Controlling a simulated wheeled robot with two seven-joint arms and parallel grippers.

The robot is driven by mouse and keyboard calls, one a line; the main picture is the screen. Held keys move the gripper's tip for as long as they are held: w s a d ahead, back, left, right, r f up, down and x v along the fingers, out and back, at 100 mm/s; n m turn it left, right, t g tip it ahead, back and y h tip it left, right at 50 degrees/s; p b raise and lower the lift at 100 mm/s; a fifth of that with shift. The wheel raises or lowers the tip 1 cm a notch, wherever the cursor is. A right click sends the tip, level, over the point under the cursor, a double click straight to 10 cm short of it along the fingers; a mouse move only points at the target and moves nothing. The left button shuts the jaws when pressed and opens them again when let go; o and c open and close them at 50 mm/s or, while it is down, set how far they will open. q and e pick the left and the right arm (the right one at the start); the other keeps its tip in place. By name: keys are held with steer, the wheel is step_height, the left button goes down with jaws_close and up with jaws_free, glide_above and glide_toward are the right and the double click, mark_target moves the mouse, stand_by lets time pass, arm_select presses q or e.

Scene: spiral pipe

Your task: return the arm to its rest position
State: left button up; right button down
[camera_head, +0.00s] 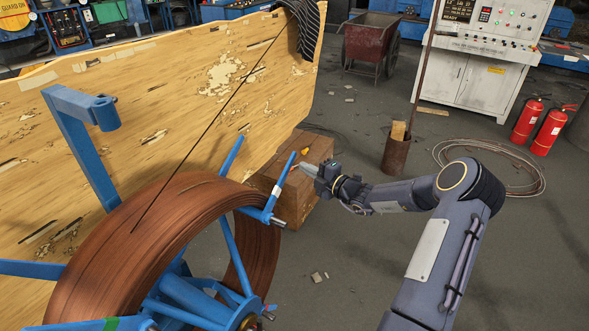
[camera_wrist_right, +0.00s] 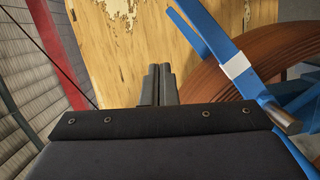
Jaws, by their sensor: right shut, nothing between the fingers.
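My right arm (camera_head: 440,235) comes in from the lower right of the head view, bent at the elbow. My right gripper (camera_head: 303,166) is shut and empty, close to a blue arm of the coil reel. In the right wrist view its two fingers (camera_wrist_right: 158,85) lie together with nothing between them. The blue reel arm (camera_head: 279,188) stands just left of the fingertips; I cannot tell whether they touch. The reel carries a large brown coil (camera_head: 120,240), which also shows at the right of the right wrist view (camera_wrist_right: 215,90). My left gripper is not in view.
A worn wooden panel (camera_head: 150,100) stands behind the coil. A wooden crate (camera_head: 312,148) is behind my right gripper. A control cabinet (camera_head: 485,55), two red extinguishers (camera_head: 528,120), a rusty bin (camera_head: 396,155) and a wire loop (camera_head: 540,180) stand farther off. Grey floor is open around my right arm.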

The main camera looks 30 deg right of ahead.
steer(key=s+a+r+n+g+y, duration=0.35)
steer(key=s+a+r+n, duration=0.3)
steer(key=a+n, duration=0.45)
steer(key=s+a+r+n+g+y, duration=0.2)
steer(key=s+a+r+n+g, duration=0.3)
steer(key=s+a+n, duration=0.65)
steer(key=s+f+n+g+h, duration=0.2)
steer(key=s+n+h, duration=0.5)
steer(key=s+n, duration=1.3)
steer(key=f+n, duration=0.1)
steer(key=n, duration=0.7)
steer(key=shift+d+g, duration=0.35)
